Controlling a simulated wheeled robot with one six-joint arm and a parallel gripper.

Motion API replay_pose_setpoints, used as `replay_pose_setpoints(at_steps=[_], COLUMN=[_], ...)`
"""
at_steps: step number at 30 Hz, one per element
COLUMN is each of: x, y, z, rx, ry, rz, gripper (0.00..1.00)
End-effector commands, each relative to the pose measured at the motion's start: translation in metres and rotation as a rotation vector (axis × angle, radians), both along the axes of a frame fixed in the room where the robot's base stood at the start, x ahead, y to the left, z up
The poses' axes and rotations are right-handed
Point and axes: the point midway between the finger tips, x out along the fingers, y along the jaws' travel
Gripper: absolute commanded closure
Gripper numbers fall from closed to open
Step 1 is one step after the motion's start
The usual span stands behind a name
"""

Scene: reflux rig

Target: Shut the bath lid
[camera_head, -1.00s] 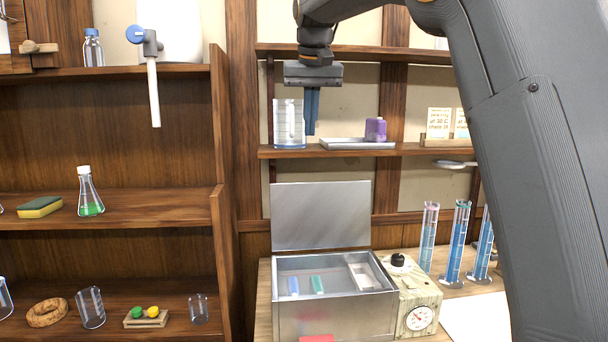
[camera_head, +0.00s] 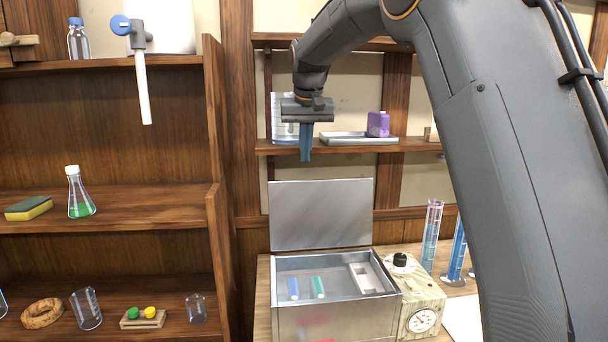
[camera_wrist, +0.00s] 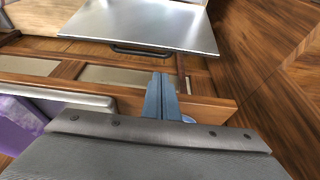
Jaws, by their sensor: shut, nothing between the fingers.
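The bath (camera_head: 334,318) is a metal box on the bench, with its lid (camera_head: 321,214) standing upright and open at the back edge. A blue piece and a green piece lie inside it, beside a pale rack at the right. My gripper (camera_head: 306,158) is shut and empty, pointing down, well above the lid and in front of the upper shelf. In the wrist view, my gripper (camera_wrist: 161,76) points toward the lid (camera_wrist: 146,22), a flat metal sheet with a dark bar handle along its near edge. The gripper is apart from the lid.
A shelf (camera_head: 410,144) behind my gripper holds a beaker (camera_head: 279,110), a tray (camera_head: 345,141) and a purple bottle (camera_head: 378,123). A control box with a dial (camera_head: 422,320) and tall cylinders (camera_head: 431,234) stand right of the bath. A wooden shelf unit (camera_head: 216,170) rises at the left.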

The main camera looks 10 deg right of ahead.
Motion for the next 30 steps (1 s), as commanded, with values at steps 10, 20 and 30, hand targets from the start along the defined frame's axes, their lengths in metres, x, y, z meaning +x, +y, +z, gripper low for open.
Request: replay_pose_setpoints(at_steps=[10,20,30], x=[0.022,0.032,0.032], y=[0.001,0.001,0.001], z=[-0.06,-0.084,-0.085], rx=[0.0,0.001,0.001], ry=[0.004,0.0,-0.001], rz=[0.001,0.001,0.001], gripper=[1.0,1.0,1.0])
